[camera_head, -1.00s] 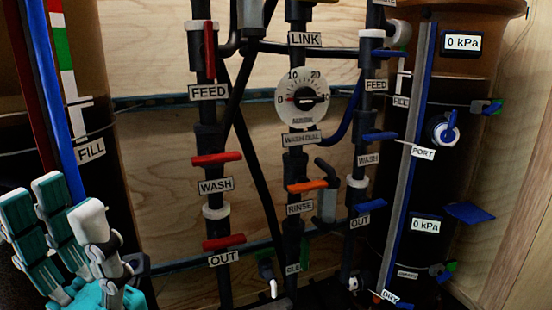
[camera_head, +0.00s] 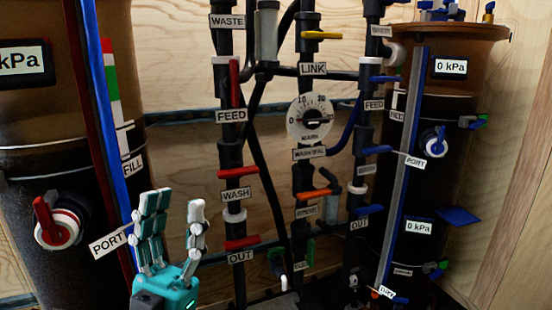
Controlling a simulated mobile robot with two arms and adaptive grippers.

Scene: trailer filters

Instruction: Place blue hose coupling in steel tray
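A blue coupling with a lever-like handle (camera_head: 434,141) sits in a pale ring on the right dark cylinder, just above a PORT label; I take it for the blue hose coupling. My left gripper (camera_head: 176,207), teal with pale fingertips, is at the lower left of centre. Its fingers point up and stand apart, with nothing between them. It is well to the left of the blue coupling. A grey flat surface shows at the bottom edge (camera_head: 284,302), but I cannot tell whether it is the steel tray. My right gripper is not in view.
A red coupling (camera_head: 56,221) sits on the left cylinder (camera_head: 60,120). Black pipes with red, orange, yellow and blue valve handles and a round dial (camera_head: 310,119) stand between the cylinders. A blue flap-like piece (camera_head: 459,216) sticks out at right. Wooden panels close the back.

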